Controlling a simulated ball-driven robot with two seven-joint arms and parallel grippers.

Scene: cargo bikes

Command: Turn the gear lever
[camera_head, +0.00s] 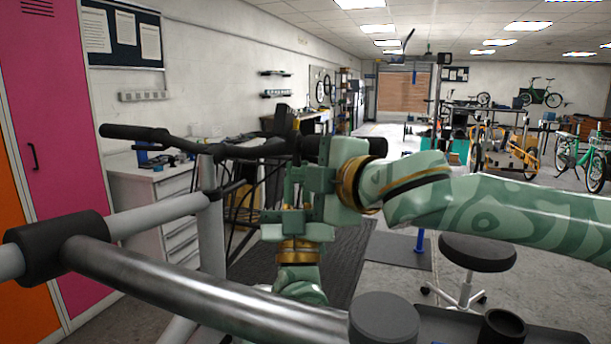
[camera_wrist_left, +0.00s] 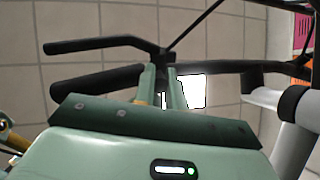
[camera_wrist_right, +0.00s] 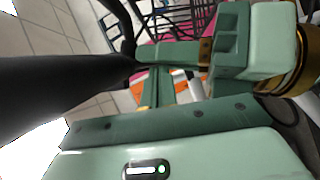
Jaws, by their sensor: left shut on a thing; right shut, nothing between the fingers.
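A black handlebar (camera_head: 240,149) crosses the head view, its far grip (camera_head: 135,132) at the left. My left gripper (camera_head: 293,185) reaches up from below at the bar's near end. In the left wrist view, its fingers (camera_wrist_left: 164,75) are shut at the handlebar (camera_wrist_left: 240,67), between the grip (camera_wrist_left: 95,80) and the rest of the bar, beside a thin dark lever (camera_wrist_left: 100,45). The gear lever itself cannot be made out; the fingers hide it. My right gripper (camera_head: 318,178) is shut and empty beside the left one. The black grip (camera_wrist_right: 60,90) looms close in the right wrist view.
A thick grey tube (camera_head: 190,280) with a black collar (camera_head: 55,245) crosses the foreground. A black stool (camera_head: 478,253) stands at the right. White drawers (camera_head: 160,205) and pink lockers (camera_head: 65,120) are at the left. Other bikes stand farther back.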

